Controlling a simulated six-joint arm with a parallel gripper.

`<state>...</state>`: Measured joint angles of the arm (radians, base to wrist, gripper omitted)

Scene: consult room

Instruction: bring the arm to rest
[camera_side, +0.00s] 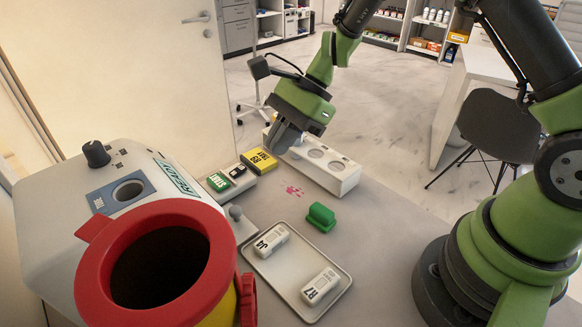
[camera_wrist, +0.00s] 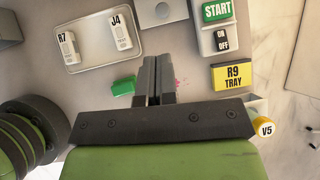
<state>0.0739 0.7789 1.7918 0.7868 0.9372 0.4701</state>
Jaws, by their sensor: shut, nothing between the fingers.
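My gripper (camera_side: 279,141) is shut and empty, pointing down above the left end of a white rack (camera_side: 338,178) with round holes. In the wrist view its two dark fingers (camera_wrist: 157,62) lie together over the bench, near a green block (camera_wrist: 124,86). A yellow cap marked V5 (camera_wrist: 265,127) shows at the right of the wrist view, beside the gripper's mount. The side view does not clearly show it.
A yellow R9 TRAY block (camera_side: 259,160) stands beside the rack, near the START button (camera_side: 218,182). A red-rimmed bin (camera_side: 207,215) and a machine reading READY (camera_side: 177,178) stand left.

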